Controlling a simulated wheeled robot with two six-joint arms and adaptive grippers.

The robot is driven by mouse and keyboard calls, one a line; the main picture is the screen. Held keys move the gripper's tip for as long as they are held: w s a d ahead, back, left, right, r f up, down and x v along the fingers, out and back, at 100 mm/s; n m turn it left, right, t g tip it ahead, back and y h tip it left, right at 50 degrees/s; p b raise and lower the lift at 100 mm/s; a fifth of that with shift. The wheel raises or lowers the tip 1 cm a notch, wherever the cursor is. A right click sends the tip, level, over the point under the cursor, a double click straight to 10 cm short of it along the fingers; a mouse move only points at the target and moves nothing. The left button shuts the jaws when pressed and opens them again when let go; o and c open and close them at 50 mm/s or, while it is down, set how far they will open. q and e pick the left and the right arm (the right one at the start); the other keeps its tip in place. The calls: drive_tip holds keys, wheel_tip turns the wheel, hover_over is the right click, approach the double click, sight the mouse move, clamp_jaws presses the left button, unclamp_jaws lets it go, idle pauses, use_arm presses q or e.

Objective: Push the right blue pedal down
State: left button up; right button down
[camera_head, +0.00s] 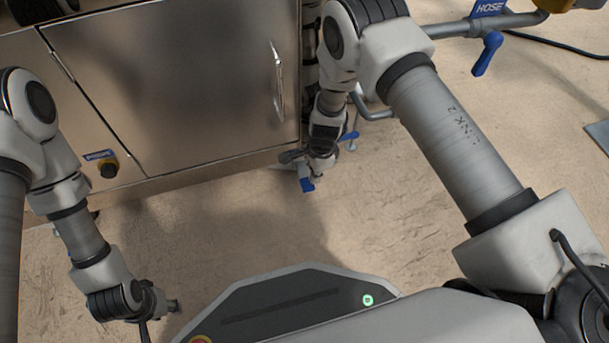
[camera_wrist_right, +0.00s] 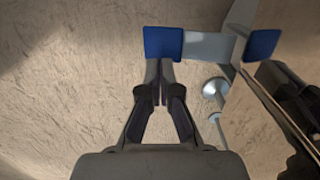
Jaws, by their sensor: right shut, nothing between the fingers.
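A blue pedal pad (camera_head: 307,184) is low at the right front corner of the steel cabinet. My right gripper (camera_head: 317,176) is right beside it, pointing down. In the right wrist view, my right gripper (camera_wrist_right: 160,80) is shut and empty, its tips at the lower edge of a blue pad (camera_wrist_right: 163,43). I cannot tell whether they touch. A grey bar (camera_wrist_right: 208,46) runs from that pad to a second blue pad (camera_wrist_right: 261,45) on the right. My left gripper (camera_head: 172,305) hangs low over the floor at the left, far from the pedals; its jaws are too unclear to read.
The steel cabinet (camera_head: 170,80) with a door handle (camera_head: 277,80) fills the upper left. A dark knob (camera_head: 108,170) is on its front. A pipe with a blue valve handle (camera_head: 487,53) is at upper right. A round foot (camera_wrist_right: 215,87) stands near the pads. Floor in front is clear.

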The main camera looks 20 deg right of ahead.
use_arm(q)
drive_tip(key=shift+w+d+r, duration=0.25)
drive_tip(key=shift+d+r, duration=0.1)
drive_tip(key=shift+d, duration=0.1)
use_arm(e)
wheel_tip(320, 180, up, 8)
drive_tip(key=d, duration=0.1)
drive_tip(key=shift+w, duration=0.15)
use_arm(q)
drive_tip(key=shift+s+a, duration=0.1)
drive_tip(key=shift+a, duration=0.05)
use_arm(e)
drive_tip(key=shift+a+f, duration=0.1)
drive_tip(key=shift+a, duration=0.05)
